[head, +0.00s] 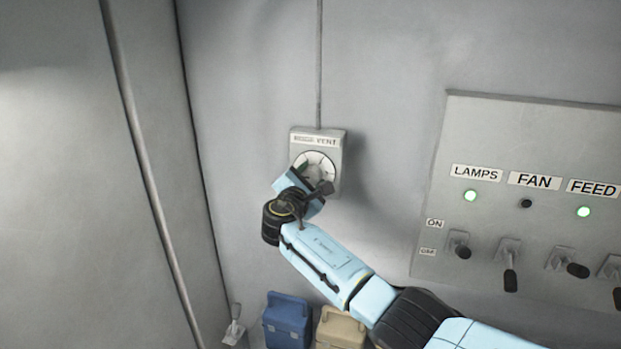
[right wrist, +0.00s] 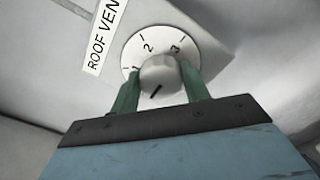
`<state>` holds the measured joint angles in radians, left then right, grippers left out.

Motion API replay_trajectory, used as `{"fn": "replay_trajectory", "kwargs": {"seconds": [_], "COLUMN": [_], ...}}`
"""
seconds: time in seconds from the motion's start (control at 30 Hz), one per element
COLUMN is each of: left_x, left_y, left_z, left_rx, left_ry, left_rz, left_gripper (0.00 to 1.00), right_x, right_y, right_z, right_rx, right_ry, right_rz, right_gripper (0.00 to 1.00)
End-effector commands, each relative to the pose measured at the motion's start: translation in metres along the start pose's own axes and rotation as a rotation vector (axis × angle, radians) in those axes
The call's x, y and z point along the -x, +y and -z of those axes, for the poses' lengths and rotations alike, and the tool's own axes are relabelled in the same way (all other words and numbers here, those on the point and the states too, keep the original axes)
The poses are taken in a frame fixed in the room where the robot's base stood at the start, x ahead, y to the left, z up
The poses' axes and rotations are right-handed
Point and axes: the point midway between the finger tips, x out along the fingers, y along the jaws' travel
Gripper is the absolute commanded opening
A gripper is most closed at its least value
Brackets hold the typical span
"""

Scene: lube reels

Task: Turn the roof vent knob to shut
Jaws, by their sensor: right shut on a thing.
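The roof vent knob (right wrist: 160,72) is a round grey knob on a white dial (right wrist: 150,42) with 1, 2 and 3 marked. Its dark pointer line points down and left in the right wrist view, below the 1. In the head view the vent box (head: 338,160) is on the wall, its dial (head: 318,158) partly covered by my gripper. My right gripper (right wrist: 162,86) is shut on the knob, one green finger on each side; it also shows in the head view (head: 312,176). The lower dial is hidden. My left gripper is not in view.
A switch panel (head: 490,150) labelled LAMPS, FAN and FEED is on the wall at right, with several levers below. LAMPS and FEED lights are green; FAN is dark. A blue case (head: 287,318) and a beige case (head: 340,330) stand below. A vertical pipe (head: 150,180) runs at left.

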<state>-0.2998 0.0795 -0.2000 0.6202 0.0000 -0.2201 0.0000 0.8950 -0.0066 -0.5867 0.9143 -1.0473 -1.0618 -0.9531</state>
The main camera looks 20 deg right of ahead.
Motion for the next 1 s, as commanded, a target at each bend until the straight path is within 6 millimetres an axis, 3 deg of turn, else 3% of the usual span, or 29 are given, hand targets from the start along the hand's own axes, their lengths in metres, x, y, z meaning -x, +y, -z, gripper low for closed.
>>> {"fn": "replay_trajectory", "kwargs": {"seconds": [0.3,0.33,0.5,0.83,1.0], "left_x": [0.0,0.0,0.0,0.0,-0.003], "left_y": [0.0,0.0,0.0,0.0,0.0], "left_z": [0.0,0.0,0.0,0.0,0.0], "left_rx": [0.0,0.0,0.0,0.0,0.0], "left_ry": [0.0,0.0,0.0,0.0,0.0], "left_rz": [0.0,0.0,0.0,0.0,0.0], "left_gripper": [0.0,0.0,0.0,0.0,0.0], "right_x": [0.0,0.0,0.0,0.002,0.015], "right_y": [-0.001,-0.001,-0.001,0.0,-0.001], "right_z": [0.001,0.001,0.0,0.0,0.002], "right_rx": [0.008,0.008,0.006,0.003,0.002], "right_ry": [0.0,0.0,-0.001,0.0,0.001], "right_rz": [0.0,0.0,0.0,0.0,-0.002], "right_gripper": [0.23,0.47,0.67,0.67,0.67]}}
